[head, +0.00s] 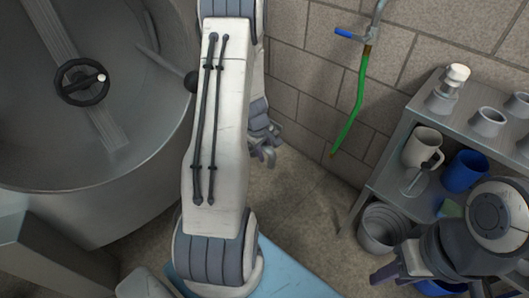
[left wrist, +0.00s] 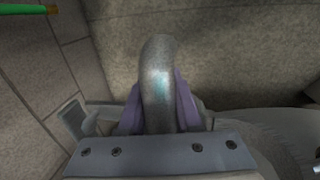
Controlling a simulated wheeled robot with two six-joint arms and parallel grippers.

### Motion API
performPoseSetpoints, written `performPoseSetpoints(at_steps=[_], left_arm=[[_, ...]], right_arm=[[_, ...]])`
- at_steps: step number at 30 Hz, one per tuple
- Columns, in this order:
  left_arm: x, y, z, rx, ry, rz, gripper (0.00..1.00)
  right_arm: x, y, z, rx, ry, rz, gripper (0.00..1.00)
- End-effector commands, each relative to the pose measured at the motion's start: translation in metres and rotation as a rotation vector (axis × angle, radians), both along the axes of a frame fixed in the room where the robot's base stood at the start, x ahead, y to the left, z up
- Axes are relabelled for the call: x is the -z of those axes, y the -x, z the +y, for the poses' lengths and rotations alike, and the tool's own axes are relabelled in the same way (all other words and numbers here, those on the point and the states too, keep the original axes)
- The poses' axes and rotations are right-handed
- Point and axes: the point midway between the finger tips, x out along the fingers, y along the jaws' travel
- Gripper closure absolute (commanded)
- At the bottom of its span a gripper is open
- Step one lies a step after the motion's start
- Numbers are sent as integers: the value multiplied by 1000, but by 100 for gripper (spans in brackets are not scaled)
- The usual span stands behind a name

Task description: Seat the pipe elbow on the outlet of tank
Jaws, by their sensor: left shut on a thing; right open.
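My left gripper (head: 264,150) shows partly behind my own arm in the head view. In the left wrist view, the left gripper (left wrist: 159,118) is shut on the pipe elbow (left wrist: 158,80), a grey curved metal pipe between purple fingers. The elbow's bend points away from the gripper; its far end is hidden. The large steel tank (head: 95,165) stands at left in the head view, with a black handwheel (head: 82,82). I cannot make out its outlet; my arm covers part of that side. My right gripper (head: 430,280) is at the lower right, open, only partly in frame.
A green hose (head: 349,120) with a blue-handled tap (head: 350,35) hangs on the block wall. A metal shelf (head: 390,170) at right holds a white jug (head: 420,147), a blue cup (head: 463,172) and several grey fittings. A grey bucket (head: 383,228) stands below. Floor between tank and shelf looks clear.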

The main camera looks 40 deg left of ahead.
Motion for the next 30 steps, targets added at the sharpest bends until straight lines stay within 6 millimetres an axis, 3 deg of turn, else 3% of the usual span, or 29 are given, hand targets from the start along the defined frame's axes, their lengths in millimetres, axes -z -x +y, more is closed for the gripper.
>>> performPoseSetpoints(at_steps=[27, 28, 30], left_arm=[[8, -2, 5, -6, -10, -9, 100], [8, -2, 5, -6, -10, -9, 60], [8, -2, 4, -6, -9, -8, 33]], right_arm=[[9, 0, 0, 0, 0, 0, 58], [9, 0, 0, 0, 0, 0, 58], [9, 0, 0, 0, 0, 0, 58]])
